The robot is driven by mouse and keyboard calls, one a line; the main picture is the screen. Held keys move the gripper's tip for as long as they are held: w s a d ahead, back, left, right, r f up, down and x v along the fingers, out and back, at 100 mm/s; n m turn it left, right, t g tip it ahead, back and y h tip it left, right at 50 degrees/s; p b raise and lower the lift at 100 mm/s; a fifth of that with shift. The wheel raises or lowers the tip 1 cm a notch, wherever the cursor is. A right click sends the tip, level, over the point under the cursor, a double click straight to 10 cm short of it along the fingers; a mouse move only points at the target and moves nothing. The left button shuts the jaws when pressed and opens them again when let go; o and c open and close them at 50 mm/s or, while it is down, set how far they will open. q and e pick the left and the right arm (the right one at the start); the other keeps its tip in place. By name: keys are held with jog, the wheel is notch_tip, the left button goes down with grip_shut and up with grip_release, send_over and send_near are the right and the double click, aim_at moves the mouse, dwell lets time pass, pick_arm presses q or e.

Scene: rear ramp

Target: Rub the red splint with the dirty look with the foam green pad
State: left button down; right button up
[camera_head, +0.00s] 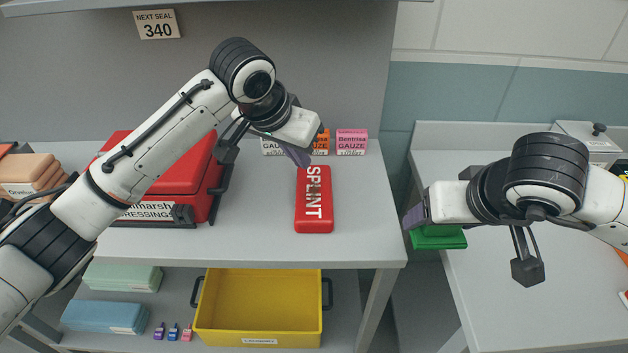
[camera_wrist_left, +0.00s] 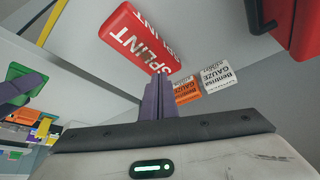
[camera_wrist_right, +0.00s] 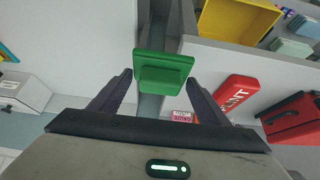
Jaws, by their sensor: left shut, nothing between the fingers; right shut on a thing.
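The red splint (camera_head: 313,212), with white lettering, lies on the grey shelf top, its long side running front to back. I cannot make out clear dirt on it. My left gripper (camera_head: 300,157) is shut and empty at the splint's far end; I cannot tell whether it touches. In the left wrist view the splint (camera_wrist_left: 128,32) lies just beyond the shut fingers (camera_wrist_left: 158,95). My right gripper (camera_head: 416,218) is shut on the foam green pad (camera_head: 438,238), held off to the right by the gap between shelf and counter. The pad (camera_wrist_right: 163,72) also shows between the right fingers.
Several gauze boxes (camera_head: 352,142) stand behind the splint. A red dressings case (camera_head: 165,175) is left of it, partly behind my left arm. A yellow bin (camera_head: 260,308) sits on the lower shelf. The counter (camera_head: 500,290) is at right. The shelf right of the splint is clear.

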aim_at(306, 186)
pick_arm(q)
jog(key=shift+s+f, duration=0.25)
jog(key=shift+f, duration=0.15)
pick_arm(e)
jog(key=shift+s+r, duration=0.15)
jog(key=shift+s, duration=0.1)
pick_arm(q)
notch_tip(306, 186, down, 3)
jog(key=shift+s+f+b, duration=0.1)
jog(key=shift+b, duration=0.7)
pick_arm(e)
jog(key=shift+s+f, duration=0.1)
jog(key=shift+f, duration=0.75)
pick_arm(q)
jog(key=shift+f+b, duration=0.3)
jog(key=shift+f, duration=0.1)
pick_arm(e)
jog(key=shift+f, duration=0.3)
pick_arm(q)
jog(key=shift+r, duration=0.1)
jog(key=shift+f, duration=0.3)
pick_arm(e)
jog(key=shift+r, duration=0.1)
